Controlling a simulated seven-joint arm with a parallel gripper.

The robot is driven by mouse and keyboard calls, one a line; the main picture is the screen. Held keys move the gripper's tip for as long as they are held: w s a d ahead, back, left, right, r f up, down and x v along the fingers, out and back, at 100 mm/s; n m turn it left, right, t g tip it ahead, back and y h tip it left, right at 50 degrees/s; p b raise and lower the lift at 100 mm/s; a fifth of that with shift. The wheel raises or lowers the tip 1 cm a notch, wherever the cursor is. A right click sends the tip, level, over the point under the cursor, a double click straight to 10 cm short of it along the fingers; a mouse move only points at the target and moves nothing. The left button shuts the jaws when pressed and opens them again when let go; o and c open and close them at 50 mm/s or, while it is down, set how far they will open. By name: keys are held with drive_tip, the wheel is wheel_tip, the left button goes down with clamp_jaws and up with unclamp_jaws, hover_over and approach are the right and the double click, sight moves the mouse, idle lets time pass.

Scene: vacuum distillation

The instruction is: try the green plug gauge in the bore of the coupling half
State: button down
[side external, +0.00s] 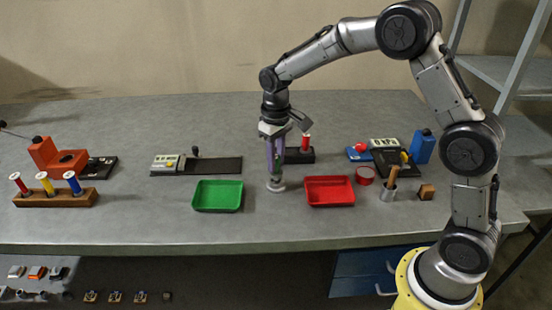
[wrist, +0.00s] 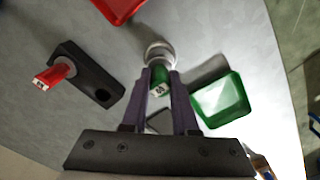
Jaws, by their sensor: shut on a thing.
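The green plug gauge (wrist: 160,79) is between the fingers of my gripper (wrist: 160,82) in the wrist view, with a small white label on it. My gripper (side external: 275,172) is shut on it and points straight down in the side external view. The coupling half (side external: 276,186) is a small pale metal ring piece on the table, directly below the fingertips; it also shows in the wrist view (wrist: 159,52). The gauge's far end is at the coupling half, but I cannot tell whether it is inside the bore. The bore is hidden by the gauge and fingers.
A green tray (side external: 218,196) stands left of the coupling half and a red tray (side external: 330,191) right. Behind is a black stand (wrist: 92,79) with a red gauge (wrist: 54,76) and an empty hole. A wooden rack (side external: 56,197) is far left.

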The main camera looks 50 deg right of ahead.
drive_tip(key=shift+f, duration=0.85)
idle(0.8)
drive_tip(key=shift+r, duration=2.55)
idle(0.8)
